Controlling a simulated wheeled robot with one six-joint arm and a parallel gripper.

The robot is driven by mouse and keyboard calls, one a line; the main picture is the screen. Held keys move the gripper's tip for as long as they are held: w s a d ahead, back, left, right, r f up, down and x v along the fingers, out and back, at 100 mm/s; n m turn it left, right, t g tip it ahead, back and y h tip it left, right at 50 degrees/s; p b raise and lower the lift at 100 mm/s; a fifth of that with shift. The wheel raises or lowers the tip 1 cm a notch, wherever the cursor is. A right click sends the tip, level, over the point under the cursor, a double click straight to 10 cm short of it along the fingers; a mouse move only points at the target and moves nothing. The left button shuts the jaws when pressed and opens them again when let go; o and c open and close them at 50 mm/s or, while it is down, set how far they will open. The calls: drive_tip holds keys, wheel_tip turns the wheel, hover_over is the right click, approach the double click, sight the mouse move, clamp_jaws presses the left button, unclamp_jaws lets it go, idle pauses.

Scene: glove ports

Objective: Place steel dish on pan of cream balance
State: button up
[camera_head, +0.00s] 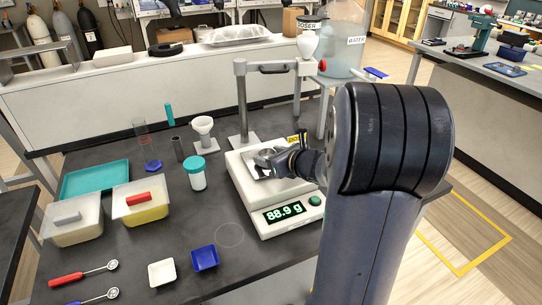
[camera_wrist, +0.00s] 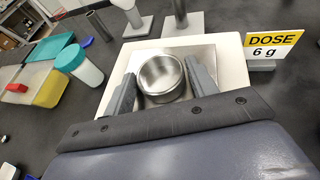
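The steel dish (camera_wrist: 160,74) is a round, shallow metal cup. In the wrist view it sits upright over the square metal pan (camera_wrist: 205,55) of the cream balance (camera_wrist: 232,60). My gripper (camera_wrist: 160,72) has one finger on each side of the dish, with narrow gaps showing, so it looks open. In the head view my gripper (camera_head: 276,158) is low over the balance (camera_head: 245,195) and partly hides the dish (camera_head: 264,156). The balance display reads 88.9 g in green.
A teal-lidded jar (camera_head: 197,174), a white funnel on a stand (camera_head: 204,132) and lidded tubs (camera_head: 141,203) stand left of the balance. A white boat (camera_head: 161,272), a blue boat (camera_head: 205,258) and scoops (camera_head: 84,274) lie in front. A dispenser stand (camera_head: 242,105) rises behind.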

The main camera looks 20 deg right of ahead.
drive_tip(key=o, duration=0.3)
drive_tip(key=shift+r, duration=0.1)
drive_tip(key=shift+r, duration=0.15)
drive_tip(key=p+v, duration=0.1)
drive_tip(key=v, duration=1.1)
